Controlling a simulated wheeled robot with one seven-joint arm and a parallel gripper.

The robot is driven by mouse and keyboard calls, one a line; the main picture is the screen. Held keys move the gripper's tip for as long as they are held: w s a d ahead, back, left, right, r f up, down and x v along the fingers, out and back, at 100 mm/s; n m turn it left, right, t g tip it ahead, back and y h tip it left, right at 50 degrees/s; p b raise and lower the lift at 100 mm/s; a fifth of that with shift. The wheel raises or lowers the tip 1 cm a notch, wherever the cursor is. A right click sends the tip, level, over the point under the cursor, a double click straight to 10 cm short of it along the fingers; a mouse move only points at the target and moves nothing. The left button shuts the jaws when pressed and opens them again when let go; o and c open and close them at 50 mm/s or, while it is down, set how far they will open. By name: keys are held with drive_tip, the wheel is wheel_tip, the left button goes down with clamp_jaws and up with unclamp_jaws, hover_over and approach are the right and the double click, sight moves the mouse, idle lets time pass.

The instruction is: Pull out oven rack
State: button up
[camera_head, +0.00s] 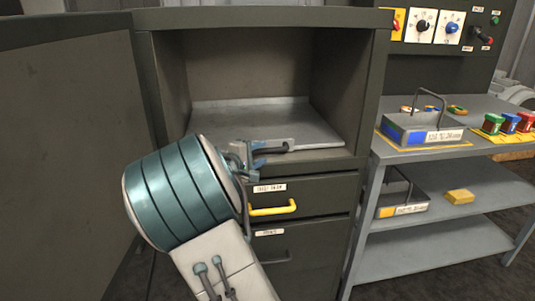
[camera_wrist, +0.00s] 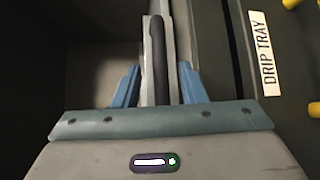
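The oven rack (camera_head: 310,128) is a flat grey tray with a raised back edge, lying inside the open oven compartment (camera_head: 245,68). Its dark handle (camera_wrist: 158,60) runs along the front; part of it is covered by my gripper in the head view. My gripper (camera_head: 268,148) is at the compartment's front opening, turned on its side. The rack appears to sit within the compartment.
The oven door (camera_head: 70,125) stands wide open at left. Below the opening are a drawer with a yellow handle (camera_head: 273,209) and a lower drawer (camera_head: 300,260). A grey shelf unit (camera_head: 420,240) stands right, carrying a handled tool tray (camera_head: 420,132) and small coloured parts.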

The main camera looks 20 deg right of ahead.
sight(265, 151)
drive_tip(key=shift+x, duration=2.15)
drive_tip(key=shift+a, duration=0.1)
